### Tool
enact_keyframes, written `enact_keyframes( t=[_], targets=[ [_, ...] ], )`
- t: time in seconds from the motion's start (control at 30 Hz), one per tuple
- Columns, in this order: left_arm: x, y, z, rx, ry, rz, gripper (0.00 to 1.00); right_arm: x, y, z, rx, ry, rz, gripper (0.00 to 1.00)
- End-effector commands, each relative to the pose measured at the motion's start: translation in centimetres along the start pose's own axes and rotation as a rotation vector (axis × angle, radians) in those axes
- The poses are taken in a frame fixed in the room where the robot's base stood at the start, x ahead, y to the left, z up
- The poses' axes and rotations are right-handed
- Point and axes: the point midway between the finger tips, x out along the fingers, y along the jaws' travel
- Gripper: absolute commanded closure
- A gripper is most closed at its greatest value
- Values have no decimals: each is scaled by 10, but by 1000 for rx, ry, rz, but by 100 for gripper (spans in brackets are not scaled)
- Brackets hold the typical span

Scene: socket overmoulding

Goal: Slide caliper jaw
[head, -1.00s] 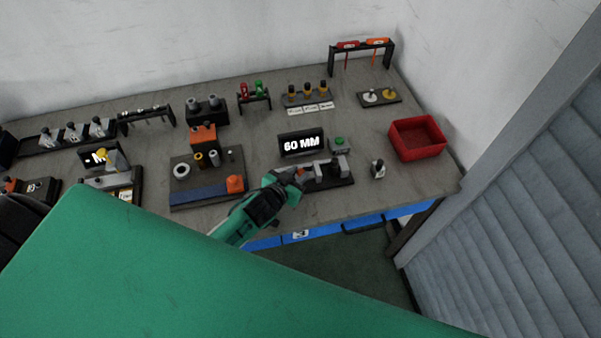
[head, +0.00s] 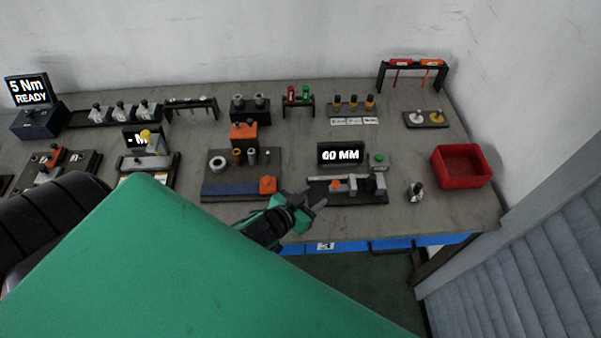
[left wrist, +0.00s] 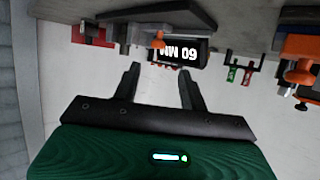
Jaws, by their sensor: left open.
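The caliper fixture (head: 347,198) is a dark base near the table's front edge, carrying a pale bar with upright grey jaws and an orange knob (head: 336,185). A display (head: 340,154) reading "60 MM" stands behind it. My left gripper (head: 316,200) is open and empty at the fixture's front left, its fingers pointing toward it. In the left wrist view the picture is upside down; the orange knob (left wrist: 158,40) lies beyond the gap between the open fingers (left wrist: 160,70), apart from them. Whether a finger touches the base, I cannot tell. My right gripper is not in view.
A green button box (head: 379,161) stands beside the display. A small grey-topped part (head: 416,191) and a red bin (head: 462,166) are to the right. A tray with a blue strip (head: 228,190) is to the left. The table's front edge is close below the gripper.

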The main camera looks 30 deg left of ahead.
Motion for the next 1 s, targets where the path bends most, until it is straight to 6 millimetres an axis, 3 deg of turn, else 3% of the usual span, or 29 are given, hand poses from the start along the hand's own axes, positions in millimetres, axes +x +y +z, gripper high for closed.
enact_keyframes(
  t=[0.1, 0.33, 1.0],
  targets=[
    [-19, 0, 2, 0, -1, 0, 57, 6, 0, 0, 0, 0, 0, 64],
    [-41, -1, 1, 0, 0, -1, 57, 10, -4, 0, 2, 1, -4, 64],
    [-46, -1, 0, 1, 0, -1, 57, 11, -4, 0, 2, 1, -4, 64]
  ],
)
